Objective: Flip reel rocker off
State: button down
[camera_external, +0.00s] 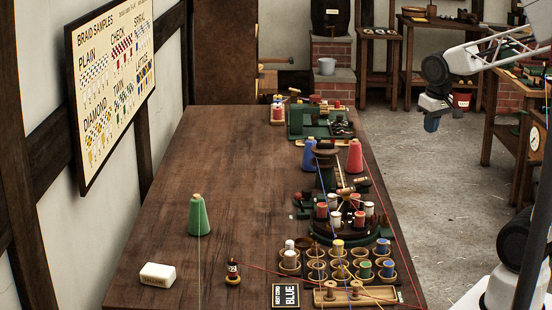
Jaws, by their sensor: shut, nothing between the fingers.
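I cannot make out the reel rocker; it is too small to tell or hidden. A green machine (322,130) with dark and red parts stands at the far end of the long wooden table. A round braiding machine (372,236) with red and white bobbins stands nearer, on the table's right side. My gripper (431,125) hangs pointing down over the floor, right of the table and clear of everything. It is shut and empty, with a bluish tip.
A green cone (199,217), a white block (157,275) and a small dark-topped stand (233,272) are on the table's left part. A blue cone (309,156) and a red cone (355,157) stand behind the braiding machine. Cords cross the right side. The table's middle left is clear.

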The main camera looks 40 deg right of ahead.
jog(key=w+d+f+m+g, duration=0.1)
jog(key=w+d+m, duration=0.1)
jog(key=w, duration=0.7)
jog(key=w+d+f+m+g, duration=0.1)
jog(key=w+d+f, duration=0.1)
jog(key=w, duration=0.6)
jog(key=m+g+h, duration=0.1)
jog(key=m+g, duration=0.1)
jog(key=m, duration=0.2)
send_over(363, 179)
jog(key=w+a, duration=0.2)
jog(key=w+a+f+x, duration=0.1)
jog(key=w+x, duration=0.1)
jog(key=x, duration=0.9)
jog(key=shift+w+a+r, duration=0.25)
jog(key=shift+w+r, duration=0.05)
jog(key=shift+f, duration=0.1)
jog(key=x, duration=1.3)
jog(key=shift+w+d+f, duration=0.1)
jog(key=shift+d+f, duration=0.25)
jog(key=shift+f, duration=0.05)
